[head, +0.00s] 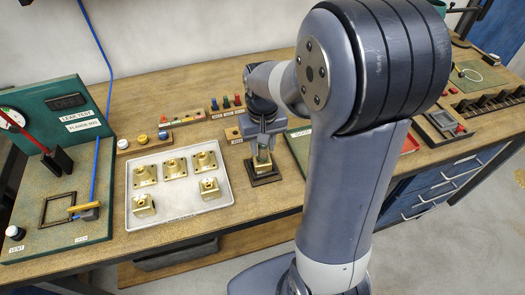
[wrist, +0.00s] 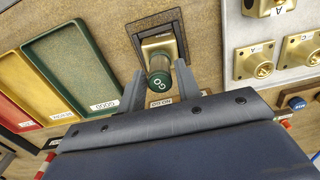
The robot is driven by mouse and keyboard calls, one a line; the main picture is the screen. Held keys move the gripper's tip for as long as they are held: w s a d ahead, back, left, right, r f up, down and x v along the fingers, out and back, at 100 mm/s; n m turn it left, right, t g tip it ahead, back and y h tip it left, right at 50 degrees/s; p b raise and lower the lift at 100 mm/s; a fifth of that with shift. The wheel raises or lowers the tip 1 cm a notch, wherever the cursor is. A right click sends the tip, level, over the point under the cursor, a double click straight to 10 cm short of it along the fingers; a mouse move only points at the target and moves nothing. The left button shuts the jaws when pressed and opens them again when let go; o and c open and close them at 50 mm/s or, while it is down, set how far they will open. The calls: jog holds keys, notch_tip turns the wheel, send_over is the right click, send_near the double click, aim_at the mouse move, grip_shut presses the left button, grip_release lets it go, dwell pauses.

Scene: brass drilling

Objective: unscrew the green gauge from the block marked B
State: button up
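The green gauge (wrist: 160,80), marked GO on its end, stands in the brass block (wrist: 158,45) in the wrist view. This block sits in a dark square holder (wrist: 181,28); in the head view the block (head: 263,170) is below my gripper (head: 263,140). No letter shows on this block. In the wrist view the two fingers of my gripper (wrist: 160,88) lie on either side of the gauge, very close to it. I cannot tell whether they touch it.
A white tray (head: 180,208) with several brass blocks stands left of the holder. A green tray (wrist: 68,65) marked GOOD lies beside it, with yellow (wrist: 28,90) and red (wrist: 8,116) trays beyond. A leak test panel (head: 75,108) stands far left.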

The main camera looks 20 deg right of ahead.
jog(key=c, duration=0.5)
jog(key=n, duration=0.6)
jog(key=shift+r+p, duration=0.1)
jog(key=shift+p, duration=0.2)
jog(key=n, duration=0.6)
jog(key=shift+n, duration=0.3)
jog(key=n+p, duration=0.1)
jog(key=n, duration=0.5)
jog(key=shift+r, duration=0.1)
jog(key=n, duration=0.6)
jog(key=shift+n, duration=0.3)
jog(key=o, duration=0.7)
jog(key=shift+c, duration=0.2)
